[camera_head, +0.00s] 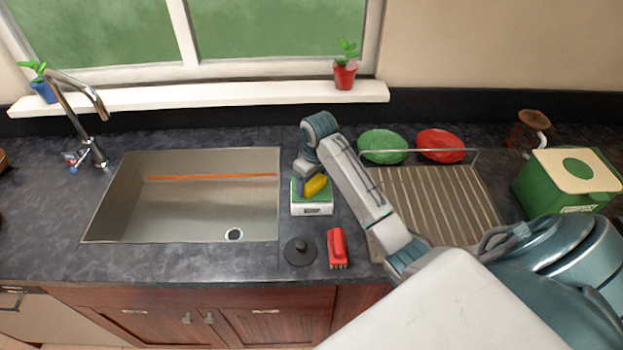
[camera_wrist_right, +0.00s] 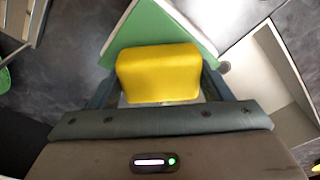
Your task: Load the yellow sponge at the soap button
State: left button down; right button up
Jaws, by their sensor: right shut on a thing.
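The yellow sponge (camera_head: 316,185) is at the top of a small white and green soap dispenser (camera_head: 312,209) just right of the sink. My right gripper (camera_head: 305,180) is shut on the sponge from above; the arm hides part of both. In the right wrist view the sponge (camera_wrist_right: 158,72) sits between the two fingers, in front of the green top (camera_wrist_right: 145,28) of the dispenser. I cannot tell whether the sponge presses on the soap button, which is hidden. My left gripper is not in view.
The steel sink (camera_head: 190,215) lies left. A red brush (camera_head: 336,248) and a dark round lid (camera_head: 300,251) lie in front of the dispenser. A drying rack (camera_head: 440,200) with green (camera_head: 383,145) and red (camera_head: 441,144) dishes stands right, beside a green box (camera_head: 568,180).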

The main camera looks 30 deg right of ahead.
jog(key=shift+f, duration=0.55)
dwell(0.7)
jog(key=shift+r, duration=3.55)
